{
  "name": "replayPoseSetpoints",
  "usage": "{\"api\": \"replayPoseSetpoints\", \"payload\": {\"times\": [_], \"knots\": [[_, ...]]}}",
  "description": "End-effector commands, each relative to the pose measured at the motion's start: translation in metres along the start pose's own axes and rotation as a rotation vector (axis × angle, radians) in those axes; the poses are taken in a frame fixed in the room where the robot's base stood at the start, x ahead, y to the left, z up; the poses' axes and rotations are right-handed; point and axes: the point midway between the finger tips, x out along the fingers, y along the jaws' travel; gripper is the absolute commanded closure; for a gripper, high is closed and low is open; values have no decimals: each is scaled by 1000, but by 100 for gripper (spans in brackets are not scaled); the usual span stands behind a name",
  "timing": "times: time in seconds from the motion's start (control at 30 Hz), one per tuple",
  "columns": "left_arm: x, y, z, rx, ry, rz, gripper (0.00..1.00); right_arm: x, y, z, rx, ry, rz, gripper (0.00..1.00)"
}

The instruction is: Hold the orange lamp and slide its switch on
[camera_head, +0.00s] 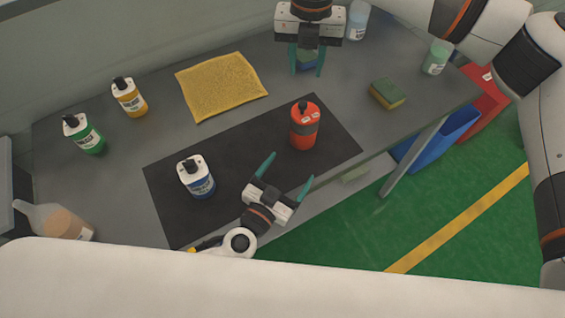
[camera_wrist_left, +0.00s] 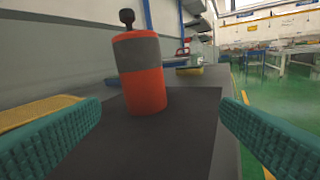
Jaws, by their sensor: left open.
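The orange lamp (camera_head: 303,130) stands upright on the black mat (camera_head: 240,164), towards its right end, with a grey band and a dark knob on top. My left gripper (camera_head: 287,171) is open just in front of the lamp, apart from it, with fingers pointing towards it. In the left wrist view the lamp (camera_wrist_left: 142,80) stands ahead between the two open fingers. The lamp's switch is not clear.
A blue-banded lamp (camera_head: 197,179) stands on the mat's left part. Yellow (camera_head: 130,99) and green (camera_head: 86,137) ones stand at the left. A yellow cloth (camera_head: 221,86) lies behind the mat. A sponge (camera_head: 387,94) and a pale green jar (camera_head: 436,58) are at the right.

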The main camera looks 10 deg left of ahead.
Motion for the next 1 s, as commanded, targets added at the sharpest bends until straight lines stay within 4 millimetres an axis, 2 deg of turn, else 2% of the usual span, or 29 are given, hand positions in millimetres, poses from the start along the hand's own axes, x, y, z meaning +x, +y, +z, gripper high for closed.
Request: {"api": "replayPoseSetpoints", "payload": {"times": [0.13,0.37,0.73,1.0], "knots": [[10,16,4,-112,-19,59,14,0,0,0,0,0,0,64],[30,22,5,-147,-26,76,14,0,0,0,0,0,0,64],[99,26,7,-144,-26,74,14,0,0,0,0,0,0,64],[128,29,6,-143,-24,74,14,0,0,0,0,0,0,64]]}}
